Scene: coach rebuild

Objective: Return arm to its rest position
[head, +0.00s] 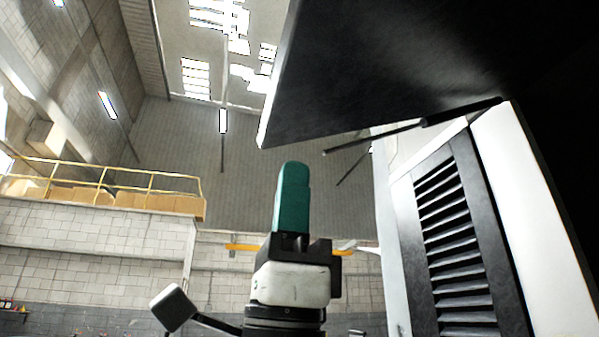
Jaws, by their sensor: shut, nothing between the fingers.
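My gripper (293,172) stands upright at the bottom centre of the head view, its teal fingers pointing up. The fingers are together, with nothing between them. Below them are my gripper's black mount and the white and black end of my arm. The gripper shows in front of the far wall, left of the white coach body and below the raised dark panel. It appears clear of both, but the depth between them is hard to judge. The rest of my arm is out of the frame.
A large dark panel (385,70) hangs open at the upper right, with a dark strut (375,138) under it. The white coach side (520,190) with a black louvred grille (452,240) fills the right. A yellow-railed balcony (100,185) is far left. Space left of my gripper looks open.

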